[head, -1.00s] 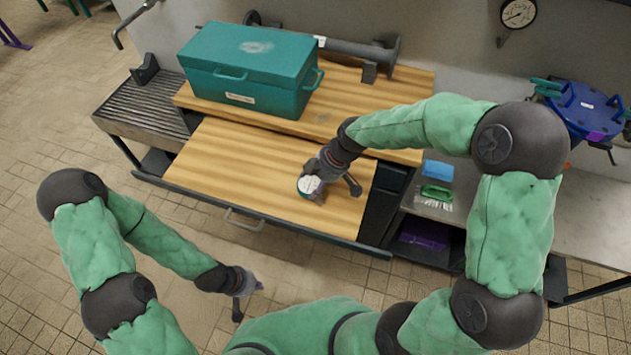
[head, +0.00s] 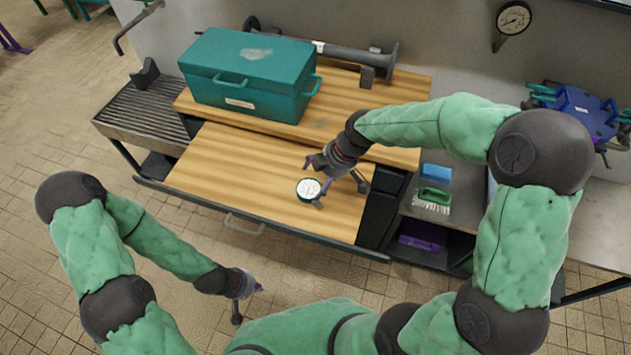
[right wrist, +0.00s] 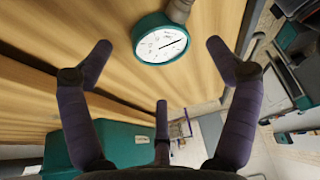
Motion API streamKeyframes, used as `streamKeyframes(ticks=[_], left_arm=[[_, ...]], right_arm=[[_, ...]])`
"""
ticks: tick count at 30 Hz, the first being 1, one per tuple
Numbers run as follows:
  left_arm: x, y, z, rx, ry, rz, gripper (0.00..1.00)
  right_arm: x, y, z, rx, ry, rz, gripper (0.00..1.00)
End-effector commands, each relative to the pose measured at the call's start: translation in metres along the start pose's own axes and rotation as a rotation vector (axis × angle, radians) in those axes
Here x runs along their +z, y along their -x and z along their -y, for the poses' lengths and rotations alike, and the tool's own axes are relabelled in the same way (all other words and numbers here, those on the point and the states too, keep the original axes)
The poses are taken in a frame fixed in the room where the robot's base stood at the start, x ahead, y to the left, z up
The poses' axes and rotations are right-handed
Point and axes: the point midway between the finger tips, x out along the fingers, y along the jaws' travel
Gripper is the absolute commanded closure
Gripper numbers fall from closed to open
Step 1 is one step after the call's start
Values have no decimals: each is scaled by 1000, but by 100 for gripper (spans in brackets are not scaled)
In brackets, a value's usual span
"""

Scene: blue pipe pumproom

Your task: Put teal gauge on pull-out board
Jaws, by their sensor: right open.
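The teal gauge (head: 309,189), with a white round dial, lies face up on the wooden pull-out board (head: 225,175), near its right part. In the right wrist view the gauge (right wrist: 162,44) shows its teal rim, dial and a grey stem. My right gripper (head: 318,181) is open around empty space, just behind and right of the gauge; in the right wrist view its spread fingers (right wrist: 150,55) are apart from it. My left gripper (head: 246,297) hangs in front of the board, away from the gauge; its fingers are too small to judge.
A teal toolbox (head: 245,78) and a dark pipe (head: 340,50) stand on the bench behind the board. A green brush (head: 434,199) and blue block (head: 437,171) lie to the right. The board's left half is clear.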

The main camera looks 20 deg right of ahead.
Motion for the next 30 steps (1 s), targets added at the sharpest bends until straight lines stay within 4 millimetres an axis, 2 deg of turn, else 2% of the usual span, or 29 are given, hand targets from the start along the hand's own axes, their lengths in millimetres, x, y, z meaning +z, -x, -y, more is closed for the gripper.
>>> streamKeyframes(ticks=[1, 6, 12, 26, 30], left_arm=[[0, 7, -2, 0, 0, 0, 100], [0, 16, -6, 0, 0, 0, 100], [1, 22, -8, 0, 0, 0, 100], [1, 23, -8, 0, 0, 0, 100], [1, 34, -12, 0, 0, 0, 100]], right_arm=[[-1, 15, 0, 3, -1, -1, 11], [-1, 46, 0, 2, 1, -1, 11], [0, 69, 0, 0, 1, 0, 11], [0, 75, 0, -1, 1, 0, 11], [-5, 86, 0, -1, 0, 0, 11]])
